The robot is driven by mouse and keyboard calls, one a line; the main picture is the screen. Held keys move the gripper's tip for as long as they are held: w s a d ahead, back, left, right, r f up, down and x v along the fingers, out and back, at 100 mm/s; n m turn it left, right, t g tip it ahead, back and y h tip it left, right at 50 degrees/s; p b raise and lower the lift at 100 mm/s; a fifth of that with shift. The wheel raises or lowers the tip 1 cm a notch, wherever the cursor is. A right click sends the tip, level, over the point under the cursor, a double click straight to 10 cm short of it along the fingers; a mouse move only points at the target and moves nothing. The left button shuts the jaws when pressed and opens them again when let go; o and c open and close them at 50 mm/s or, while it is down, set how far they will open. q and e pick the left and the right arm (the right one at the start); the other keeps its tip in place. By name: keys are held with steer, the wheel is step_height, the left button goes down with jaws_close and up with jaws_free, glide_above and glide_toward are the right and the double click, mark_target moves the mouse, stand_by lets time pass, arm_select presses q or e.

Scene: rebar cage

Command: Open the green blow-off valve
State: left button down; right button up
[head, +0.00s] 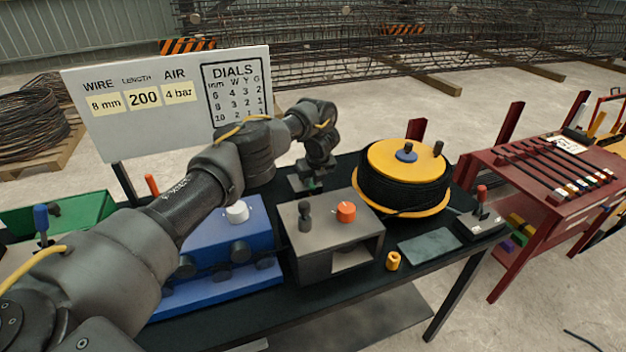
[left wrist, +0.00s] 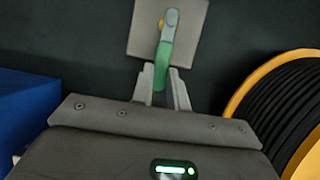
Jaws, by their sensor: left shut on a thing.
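The green blow-off valve shows in the left wrist view as a curved green lever (left wrist: 164,62) with a yellow pivot on a square grey plate (left wrist: 140,35). My left gripper (left wrist: 164,88) has one finger on each side of the lever's near end and is shut on it. In the head view my left arm reaches over the blue machine to the back of the black table, and the left gripper (head: 311,180) points down there. A bit of green shows at its tip; the arm hides most of the valve. My right gripper is not in view.
A blue machine (head: 230,245), a grey box with an orange knob (head: 300,240) and a yellow-rimmed black spool (head: 400,190) stand close around the arm. A white sign board (head: 130,130) is behind. A red rack (head: 530,185) stands at right.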

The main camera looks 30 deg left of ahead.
arm_select(q)
steer(key=c, duration=1.5)
jaws_free()
steer(key=shift+o, duration=0.7)
steer(key=shift+r, duration=0.1)
steer(key=shift+d+r, duration=0.15)
steer(key=shift+r, duration=0.05)
steer(key=p+v, duration=0.4)
steer(key=v, duration=0.6)
steer(key=shift+s, duration=0.15)
